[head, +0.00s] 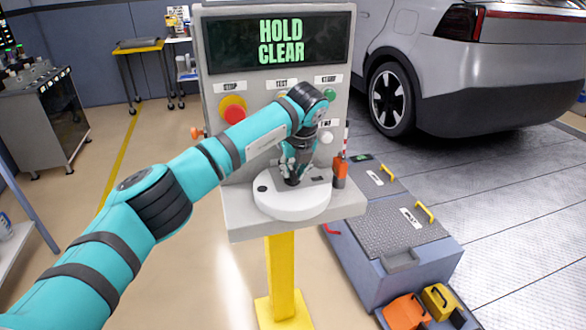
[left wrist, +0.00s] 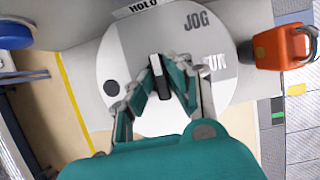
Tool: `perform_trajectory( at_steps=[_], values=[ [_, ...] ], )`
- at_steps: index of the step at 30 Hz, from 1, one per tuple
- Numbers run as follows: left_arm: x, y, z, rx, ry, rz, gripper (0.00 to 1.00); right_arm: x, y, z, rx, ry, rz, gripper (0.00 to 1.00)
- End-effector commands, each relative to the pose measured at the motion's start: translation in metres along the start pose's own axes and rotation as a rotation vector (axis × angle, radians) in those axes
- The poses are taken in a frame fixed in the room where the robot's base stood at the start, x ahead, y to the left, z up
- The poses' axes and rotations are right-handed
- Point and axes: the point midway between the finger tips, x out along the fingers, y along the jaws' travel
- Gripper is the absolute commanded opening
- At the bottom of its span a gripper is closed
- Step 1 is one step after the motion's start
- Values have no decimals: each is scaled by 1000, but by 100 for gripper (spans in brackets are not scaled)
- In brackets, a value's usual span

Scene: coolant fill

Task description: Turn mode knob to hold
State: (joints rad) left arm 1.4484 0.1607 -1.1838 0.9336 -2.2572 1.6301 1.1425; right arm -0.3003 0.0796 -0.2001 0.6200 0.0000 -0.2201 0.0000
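The mode knob (left wrist: 160,88) is a small black-and-light bar on a round white dial (left wrist: 128,65) on the grey console's ledge. In the left wrist view the bar points up and slightly left, roughly toward the HOLD label (left wrist: 140,6). JOG (left wrist: 196,22) and a partly covered RUN label (left wrist: 215,62) lie to its right. My left gripper (head: 292,180) reaches down onto the dial. In the left wrist view its fingers (left wrist: 164,70) close in on both sides of the bar and appear to grip it. My right gripper is not in view.
The console display (head: 281,41) reads HOLD CLEAR. A red stop button (head: 234,112) and other buttons sit below it. An orange device (head: 340,172) stands right of the dial. A blue-grey case (head: 390,235) and a car (head: 470,70) are to the right.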

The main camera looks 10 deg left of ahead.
Motion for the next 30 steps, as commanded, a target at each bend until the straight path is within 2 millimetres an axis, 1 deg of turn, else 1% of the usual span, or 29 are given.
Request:
perform_trajectory(
  at_steps=[1, 4, 5, 17, 20, 22, 30],
  values=[
    [4, 1, -3, 0, 8, 5, 23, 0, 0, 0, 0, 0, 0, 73],
    [3, 1, -2, 1, 7, 5, 36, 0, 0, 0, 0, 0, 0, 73],
    [3, 1, -2, 1, 7, 4, 38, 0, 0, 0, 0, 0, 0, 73],
    [-2, 0, 0, 3, 1, 0, 38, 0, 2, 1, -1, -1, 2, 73],
    [-12, 0, 0, 3, 1, -1, 38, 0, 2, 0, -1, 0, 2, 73],
    [-24, -1, 0, 4, -1, -2, 38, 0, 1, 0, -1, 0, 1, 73],
    [-81, 0, 0, 3, 0, -1, 38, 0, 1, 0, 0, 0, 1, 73]
  ],
)
